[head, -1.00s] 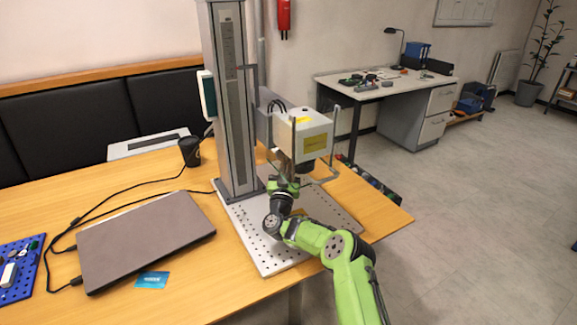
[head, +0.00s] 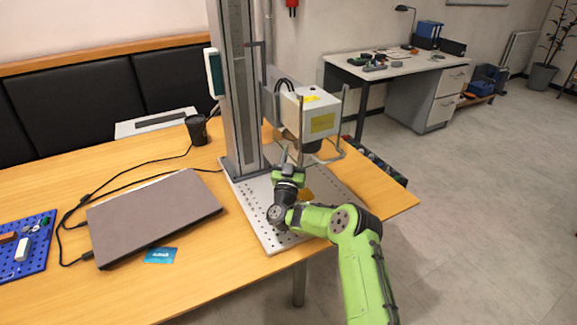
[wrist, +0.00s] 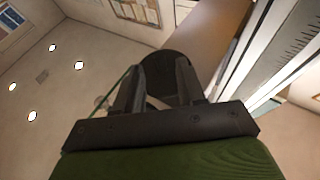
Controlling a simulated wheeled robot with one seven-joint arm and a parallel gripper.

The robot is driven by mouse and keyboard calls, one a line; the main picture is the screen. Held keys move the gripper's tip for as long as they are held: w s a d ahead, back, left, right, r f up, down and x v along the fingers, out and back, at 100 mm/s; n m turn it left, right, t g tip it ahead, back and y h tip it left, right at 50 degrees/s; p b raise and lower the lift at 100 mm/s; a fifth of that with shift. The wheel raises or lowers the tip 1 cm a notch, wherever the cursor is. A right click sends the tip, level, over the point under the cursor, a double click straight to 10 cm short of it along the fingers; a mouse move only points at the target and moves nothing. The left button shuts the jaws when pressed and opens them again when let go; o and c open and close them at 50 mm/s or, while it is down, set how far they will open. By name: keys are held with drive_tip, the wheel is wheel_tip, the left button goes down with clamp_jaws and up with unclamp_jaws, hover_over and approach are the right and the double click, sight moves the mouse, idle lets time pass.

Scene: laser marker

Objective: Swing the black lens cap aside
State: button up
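The white laser head (head: 318,115) with a yellow label sits on an arm of the grey column (head: 240,90). Its dark lens barrel (head: 312,146) points down. My gripper (head: 286,155) points up, just left of the barrel and below the head, over the perforated plate. In the wrist view my gripper (wrist: 157,67) has its two dark fingers apart. A black disc (wrist: 166,58), which looks like the lens cap, shows beyond and between the fingertips. I cannot tell whether they touch it. The cap cannot be made out in the head view.
The perforated base plate (head: 335,192) lies under the head on the wooden table (head: 215,270). A closed laptop (head: 150,215), a blue card (head: 160,256) and a black cup (head: 196,129) stand left. A bent metal bar (head: 338,150) hangs near the barrel's right side.

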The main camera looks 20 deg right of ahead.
drive_tip(key=s+a+p, duration=0.2)
drive_tip(key=s+a, duration=0.3)
drive_tip(key=s, duration=0.5)
drive_tip(key=shift+s+a, duration=0.15)
drive_tip(key=shift+s, duration=0.05)
drive_tip(key=shift+r, duration=0.1)
